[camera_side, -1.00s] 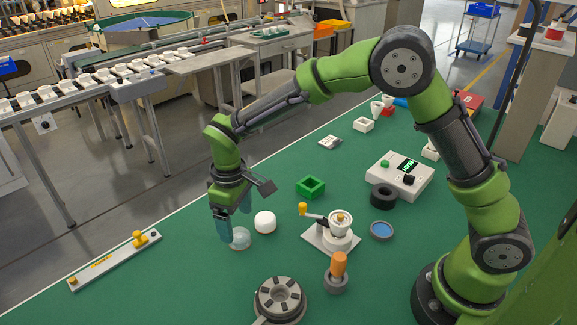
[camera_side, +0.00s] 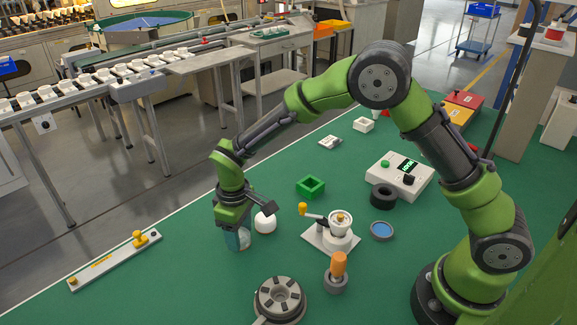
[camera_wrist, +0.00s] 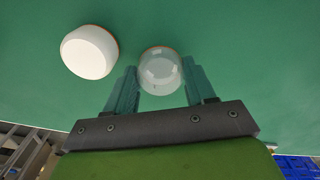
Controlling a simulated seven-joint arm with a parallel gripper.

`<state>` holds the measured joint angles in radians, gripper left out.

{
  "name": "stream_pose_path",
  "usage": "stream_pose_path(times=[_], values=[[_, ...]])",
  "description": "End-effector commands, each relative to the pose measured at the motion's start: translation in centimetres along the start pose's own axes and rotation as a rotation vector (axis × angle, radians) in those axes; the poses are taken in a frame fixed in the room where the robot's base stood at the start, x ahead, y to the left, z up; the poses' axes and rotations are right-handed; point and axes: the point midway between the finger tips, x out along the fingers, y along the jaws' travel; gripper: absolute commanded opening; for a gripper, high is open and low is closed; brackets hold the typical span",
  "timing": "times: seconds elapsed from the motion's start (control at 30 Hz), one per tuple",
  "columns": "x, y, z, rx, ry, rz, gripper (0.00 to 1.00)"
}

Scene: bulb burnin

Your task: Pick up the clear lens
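The clear lens (camera_wrist: 160,70) is a transparent dome with a thin orange rim at its base. In the wrist view it sits between the two fingers of my gripper (camera_wrist: 160,82), one close on each side. The fingers are apart; whether they touch the lens is hard to tell. In the side view my gripper (camera_side: 239,236) is low over the green table, and the lens (camera_side: 244,239) is partly hidden behind a finger.
A white dome (camera_wrist: 88,52) stands close beside the lens; it also shows in the side view (camera_side: 265,222). A green square frame (camera_side: 311,187) and a white hand-cranked device (camera_side: 338,228) stand to the right. A grey round fixture (camera_side: 280,298) is in front.

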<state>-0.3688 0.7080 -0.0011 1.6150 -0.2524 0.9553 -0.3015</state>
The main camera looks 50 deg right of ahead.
Motion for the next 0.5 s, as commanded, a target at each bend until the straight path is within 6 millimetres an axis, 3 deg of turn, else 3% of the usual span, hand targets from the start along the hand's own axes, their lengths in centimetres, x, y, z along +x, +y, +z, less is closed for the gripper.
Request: stream_pose_path(times=[0.03, 0.13, 0.5], values=[[-0.02, 0.00, -0.01, 0.000, 0.000, 0.000, 0.39], [-0.03, 0.00, -0.01, 0.000, 0.000, 0.000, 0.26], [-0.71, 0.01, -0.07, 0.000, 0.003, 0.000, 0.26]])
